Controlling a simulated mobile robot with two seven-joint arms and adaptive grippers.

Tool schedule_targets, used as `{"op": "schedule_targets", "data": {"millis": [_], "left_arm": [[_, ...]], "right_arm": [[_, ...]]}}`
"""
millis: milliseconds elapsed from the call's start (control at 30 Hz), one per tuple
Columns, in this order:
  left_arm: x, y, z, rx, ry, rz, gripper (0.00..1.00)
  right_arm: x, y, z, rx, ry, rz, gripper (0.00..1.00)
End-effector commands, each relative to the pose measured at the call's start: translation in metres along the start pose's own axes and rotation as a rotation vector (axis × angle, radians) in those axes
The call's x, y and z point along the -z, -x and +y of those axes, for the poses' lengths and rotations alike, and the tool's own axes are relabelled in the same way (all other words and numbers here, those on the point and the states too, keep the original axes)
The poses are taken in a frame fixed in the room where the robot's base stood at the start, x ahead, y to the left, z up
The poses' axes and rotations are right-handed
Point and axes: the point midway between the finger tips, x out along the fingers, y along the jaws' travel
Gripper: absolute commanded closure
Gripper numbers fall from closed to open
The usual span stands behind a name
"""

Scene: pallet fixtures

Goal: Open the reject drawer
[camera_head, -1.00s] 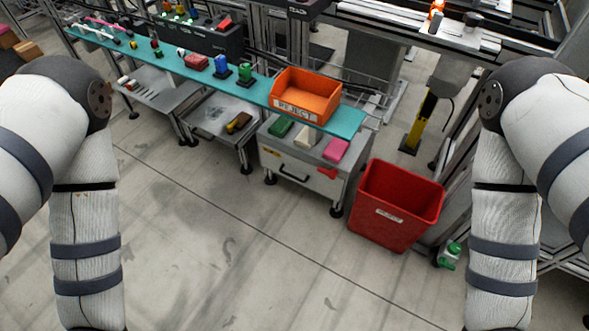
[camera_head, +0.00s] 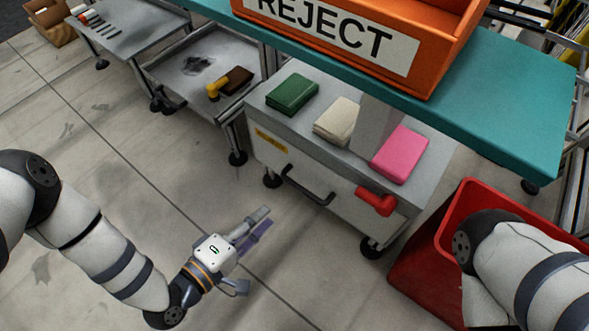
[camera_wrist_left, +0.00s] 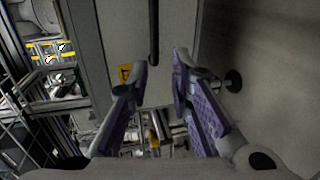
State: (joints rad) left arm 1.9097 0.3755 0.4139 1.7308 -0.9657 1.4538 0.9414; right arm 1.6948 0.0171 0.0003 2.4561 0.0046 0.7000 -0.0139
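The reject drawer (camera_head: 322,197) is the pale front of a grey cabinet under the teal bench. It has a black bar handle (camera_head: 307,186) and a red latch-like part (camera_head: 376,201) at its right. It looks shut. My left gripper (camera_head: 262,218) is in front of the cabinet, left of and below the handle, apart from it. In the left wrist view the left gripper (camera_wrist_left: 160,62) has its purple-padded fingers apart with nothing between them. The dark handle (camera_wrist_left: 153,32) shows beyond the fingertips. My right gripper is hidden from view.
On the cabinet top lie green (camera_head: 292,94), cream (camera_head: 337,121) and pink (camera_head: 400,153) blocks. An orange REJECT bin (camera_head: 440,60) stands on the teal bench (camera_head: 500,105) above. A red bin (camera_head: 424,262) stands right of the cabinet. The floor in front is clear.

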Motion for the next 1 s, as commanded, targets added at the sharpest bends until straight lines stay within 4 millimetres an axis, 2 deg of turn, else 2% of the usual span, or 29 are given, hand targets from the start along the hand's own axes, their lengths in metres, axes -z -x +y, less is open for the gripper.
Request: {"op": "schedule_targets", "data": {"millis": [167, 400, 600, 733, 933, 967, 1000], "left_arm": [[0.004, -0.021, 0.004, -0.033, 0.008, 0.004, 0.80], [0.004, -0.083, 0.004, -0.030, 0.006, 0.003, 0.80], [0.004, -0.116, 0.006, -0.026, 0.006, 0.003, 0.80], [0.004, -0.123, 0.007, -0.026, 0.006, 0.004, 0.80], [0.004, -0.124, 0.008, -0.025, 0.006, 0.004, 0.80], [0.004, -0.124, 0.008, -0.025, 0.006, 0.004, 0.82], [0.004, -0.124, 0.008, -0.025, 0.006, 0.004, 0.92]], "right_arm": [[0.001, -0.005, 0.000, 0.000, 0.002, -0.019, 0.60], [0.014, -0.018, -0.002, 0.000, 0.007, -0.037, 0.60], [0.022, -0.024, -0.003, 0.002, 0.009, -0.041, 0.60], [0.023, -0.025, -0.004, 0.002, 0.010, -0.042, 0.60], [0.022, -0.025, -0.004, 0.002, 0.010, -0.041, 0.60], [0.022, -0.025, -0.004, 0.002, 0.010, -0.041, 0.60], [0.022, -0.024, -0.004, 0.002, 0.010, -0.041, 0.60]]}}
